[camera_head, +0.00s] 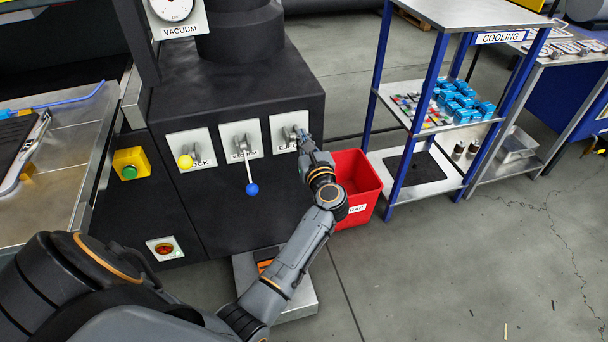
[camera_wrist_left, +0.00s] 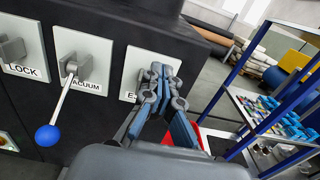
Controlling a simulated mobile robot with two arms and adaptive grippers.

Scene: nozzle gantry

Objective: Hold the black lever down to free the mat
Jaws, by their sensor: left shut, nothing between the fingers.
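My left gripper (camera_head: 303,136) is at the third lever panel (camera_head: 280,128) on the front of the dark machine, whose label is partly covered and starts with "E". In the left wrist view its fingers (camera_wrist_left: 160,72) are closed together in front of that panel (camera_wrist_left: 133,66), with nothing seen between them. The black lever's handle is not clearly visible; the gripper covers that area, so I cannot tell whether they touch. I cannot identify the mat the lever frees. My right gripper is not in view.
The VACUUM lever with a blue knob (camera_head: 252,189) points down beside it. The LOCK lever has a yellow knob (camera_head: 185,161). A red bin (camera_head: 362,178) stands below right. A blue-framed COOLING rack (camera_head: 404,150) stands further right. Open floor lies in front.

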